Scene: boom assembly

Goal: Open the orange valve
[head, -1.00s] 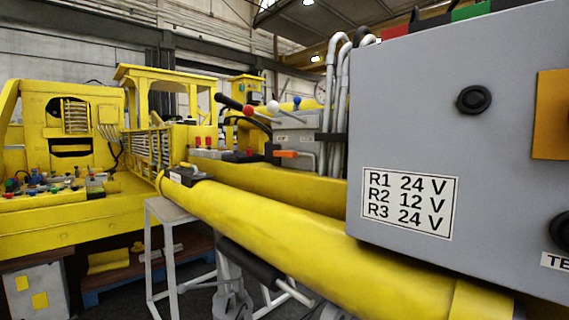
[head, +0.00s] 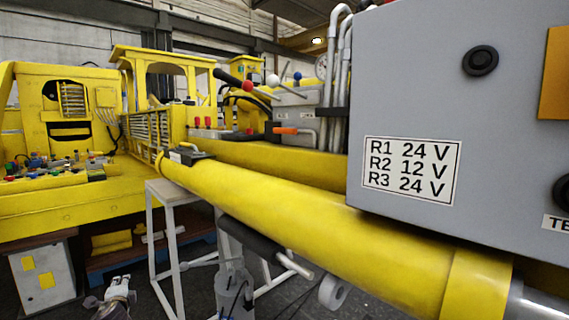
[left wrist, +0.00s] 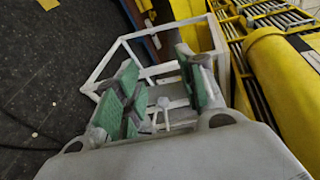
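The orange valve (head: 286,130) is a small orange handle at the middle of the head view. It sits low on the grey valve block (head: 296,112), just above the yellow boom. My left gripper (head: 117,292) is low at the left of the head view, well below and left of the valve. In the left wrist view my left gripper (left wrist: 157,75) has its green-padded fingers apart with nothing between them. The orange valve does not show in the left wrist view.
The long yellow boom (head: 270,205) crosses in front, below the valve. A large grey control box (head: 410,110) fills the right side. Levers with red, white and blue knobs (head: 272,81) stand above the valve. A pale metal stand (head: 172,192) is under the boom's far end.

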